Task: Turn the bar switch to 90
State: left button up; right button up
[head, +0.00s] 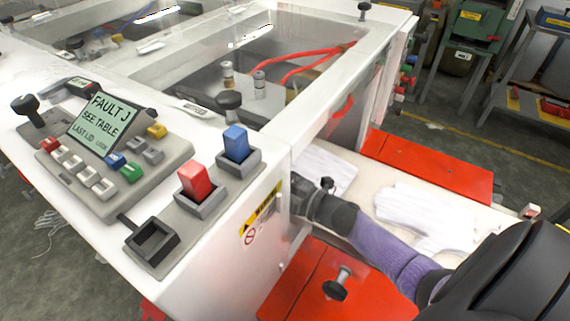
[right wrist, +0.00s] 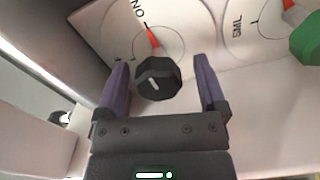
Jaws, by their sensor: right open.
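In the right wrist view a black faceted knob (right wrist: 157,78) with a short white mark stands on a white panel. A red pointer bar (right wrist: 152,37) shows just above it, inside a printed circle near letters that seem to read "NO". I cannot tell for sure which part is the bar switch, and no 90 mark is readable. My right gripper (right wrist: 160,65) is open, its two purple fingers on either side of the knob with gaps showing. In the head view its wrist (head: 325,205) reaches to the machine's side; the fingertips and knob are hidden there. My left gripper is not in view.
A green knob (right wrist: 305,38) with a dial marked "SML" sits at the right of the wrist view. In the head view a button console (head: 112,158), red rocker (head: 195,180) and blue rocker (head: 236,142) stand on the machine top. White gloves (head: 425,215) lie on the shelf.

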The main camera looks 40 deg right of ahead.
jog(key=v, duration=0.9)
jog(key=shift+p, duration=0.4)
jog(key=shift+s, duration=0.1)
